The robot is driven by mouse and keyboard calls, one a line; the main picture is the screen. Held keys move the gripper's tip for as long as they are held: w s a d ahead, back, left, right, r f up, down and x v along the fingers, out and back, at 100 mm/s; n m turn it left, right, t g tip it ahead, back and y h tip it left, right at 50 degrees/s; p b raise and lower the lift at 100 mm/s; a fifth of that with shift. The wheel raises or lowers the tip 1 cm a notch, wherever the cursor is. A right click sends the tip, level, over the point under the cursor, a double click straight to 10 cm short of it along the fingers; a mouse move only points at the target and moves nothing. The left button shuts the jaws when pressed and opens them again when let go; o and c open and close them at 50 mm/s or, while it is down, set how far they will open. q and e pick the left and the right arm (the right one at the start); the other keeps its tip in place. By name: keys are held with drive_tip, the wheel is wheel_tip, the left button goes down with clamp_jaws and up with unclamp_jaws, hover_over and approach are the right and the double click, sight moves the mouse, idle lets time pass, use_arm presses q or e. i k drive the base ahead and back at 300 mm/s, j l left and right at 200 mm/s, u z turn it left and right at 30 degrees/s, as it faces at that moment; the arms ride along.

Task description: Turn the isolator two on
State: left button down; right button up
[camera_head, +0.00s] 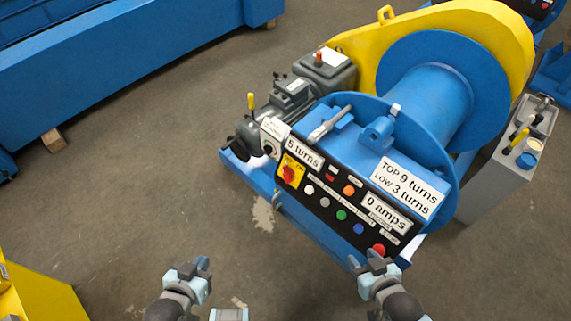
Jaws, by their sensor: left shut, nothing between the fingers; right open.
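A blue winch machine carries a black control panel (325,203) on its front. A red rotary switch on a yellow plate (290,172) sits at the panel's left end. A small white-faced box with a dark round knob (269,149) stands just left of the panel. I cannot read which of these is isolator two. My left gripper (201,265) is shut and empty over the floor, below and left of the panel, apart from it. My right gripper (364,262) is open and empty in front of the panel's lower right end, near the red button (378,250).
Several coloured buttons line the panel, with signs "5 turns" (304,152), "0 amps" (386,212) and "TOP 9 turns LOW 3 turns" (408,187). A grey cabinet (488,185) stands right. A yellow object (45,290) is at lower left. Floor left of the winch is clear.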

sight(288, 173)
drive_tip(key=i+j+z, duration=0.15)
drive_tip(key=j, duration=0.2)
drive_tip(key=i+j+z, duration=0.2)
drive_tip(key=j+z, duration=0.15)
drive_tip(key=j, duration=0.3)
drive_tip(key=j+z, duration=0.35)
drive_tip(key=j, duration=0.75)
drive_tip(key=i+j+z, duration=0.1)
drive_tip(key=i, duration=0.2)
